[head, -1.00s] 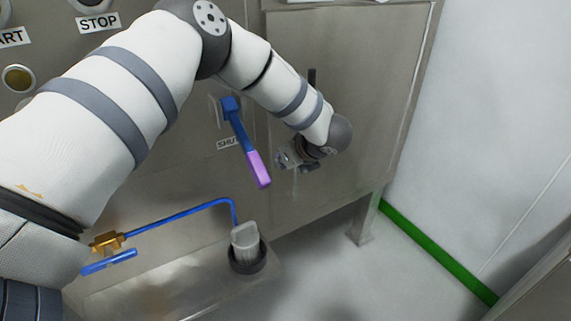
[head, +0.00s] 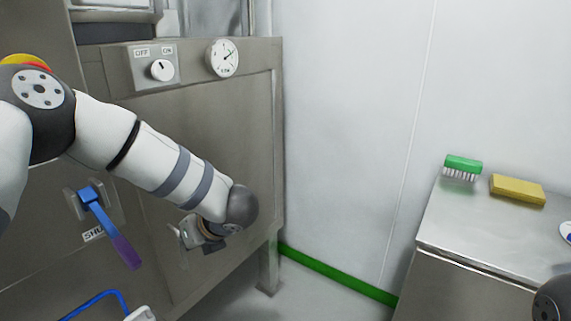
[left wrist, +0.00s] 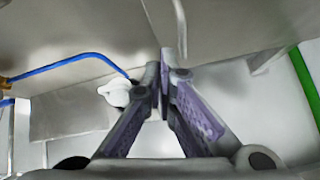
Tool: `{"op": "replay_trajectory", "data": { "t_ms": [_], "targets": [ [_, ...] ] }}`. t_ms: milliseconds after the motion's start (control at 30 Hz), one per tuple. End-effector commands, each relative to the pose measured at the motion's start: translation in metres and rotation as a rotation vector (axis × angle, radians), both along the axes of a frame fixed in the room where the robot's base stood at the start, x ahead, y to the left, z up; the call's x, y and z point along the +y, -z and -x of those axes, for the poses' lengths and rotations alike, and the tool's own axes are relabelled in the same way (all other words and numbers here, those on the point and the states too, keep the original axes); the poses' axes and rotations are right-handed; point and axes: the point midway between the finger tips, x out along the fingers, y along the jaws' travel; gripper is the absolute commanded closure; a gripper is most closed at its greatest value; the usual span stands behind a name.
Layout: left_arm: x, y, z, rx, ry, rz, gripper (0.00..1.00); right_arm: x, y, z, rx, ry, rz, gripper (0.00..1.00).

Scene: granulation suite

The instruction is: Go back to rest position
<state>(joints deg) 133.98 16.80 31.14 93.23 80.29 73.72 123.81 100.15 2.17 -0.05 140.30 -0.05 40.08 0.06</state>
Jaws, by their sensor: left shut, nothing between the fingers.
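My left arm reaches in from the left in the head view, across the front of a steel cabinet (head: 240,130). My left gripper (head: 186,234) is beside the cabinet front, right of the blue lever, and partly hidden by its own wrist. In the left wrist view the fingers (left wrist: 165,80) come together at the tips with nothing between them. My right gripper is out of view.
A blue lever with a purple grip (head: 124,249) hangs on the cabinet, near a blue pipe (head: 98,299). Above are an off/on knob (head: 162,70) and a gauge (head: 223,58). At right, a steel counter (head: 455,225) carries a green brush (head: 462,167) and yellow sponge (head: 517,190).

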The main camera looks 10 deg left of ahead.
Motion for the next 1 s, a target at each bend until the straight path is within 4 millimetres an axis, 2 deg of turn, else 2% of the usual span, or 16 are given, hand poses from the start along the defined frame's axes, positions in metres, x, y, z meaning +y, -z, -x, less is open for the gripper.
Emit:
{"op": "replay_trajectory", "data": {
  "t_ms": [67, 100, 167, 200, 267, 300, 367, 400, 433, 500, 600, 633, 700, 767, 1000],
  "targets": [
    [-0.007, 0.046, 0.019, 0.278, 0.410, -0.169, 1.00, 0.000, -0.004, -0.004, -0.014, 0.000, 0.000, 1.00],
    [-0.015, 0.076, 0.036, 0.467, 0.695, -0.276, 1.00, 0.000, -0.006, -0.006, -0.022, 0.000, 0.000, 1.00],
    [-0.031, 0.121, 0.073, 0.752, 1.146, -0.427, 1.00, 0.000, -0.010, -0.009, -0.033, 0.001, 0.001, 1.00],
    [-0.041, 0.147, 0.102, 0.911, 1.421, -0.510, 1.00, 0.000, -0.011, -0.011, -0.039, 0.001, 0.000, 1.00],
    [-0.054, 0.177, 0.151, 1.105, 1.814, -0.609, 1.00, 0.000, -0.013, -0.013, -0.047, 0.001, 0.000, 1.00],
    [-0.062, 0.193, 0.187, 1.204, 2.069, -0.664, 1.00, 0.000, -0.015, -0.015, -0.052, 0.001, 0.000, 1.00],
    [-0.072, 0.210, 0.243, 1.303, 2.443, -0.732, 1.00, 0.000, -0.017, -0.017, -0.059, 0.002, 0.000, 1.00],
    [-0.076, 0.215, 0.280, 1.331, 2.681, -0.770, 1.00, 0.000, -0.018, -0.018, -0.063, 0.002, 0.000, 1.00],
    [-0.079, 0.218, 0.306, -1.247, -2.670, 0.745, 1.00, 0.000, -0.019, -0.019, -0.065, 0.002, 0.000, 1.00],
    [-0.083, 0.216, 0.360, -0.988, -2.472, 0.649, 1.00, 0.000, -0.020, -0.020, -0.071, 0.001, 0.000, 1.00],
    [-0.085, 0.208, 0.414, -0.721, -2.279, 0.568, 1.00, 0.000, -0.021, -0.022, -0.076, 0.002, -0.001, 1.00],
    [-0.085, 0.205, 0.425, -0.665, -2.240, 0.553, 1.00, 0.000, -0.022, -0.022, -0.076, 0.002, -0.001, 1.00],
    [-0.086, 0.201, 0.441, -0.583, -2.182, 0.534, 1.00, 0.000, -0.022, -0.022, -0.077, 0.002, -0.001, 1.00],
    [-0.086, 0.199, 0.447, -0.551, -2.159, 0.528, 1.00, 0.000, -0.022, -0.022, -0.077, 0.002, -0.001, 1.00],
    [-0.086, 0.200, 0.446, -0.548, -2.157, 0.530, 1.00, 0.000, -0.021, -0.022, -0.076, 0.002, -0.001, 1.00]
  ]
}}
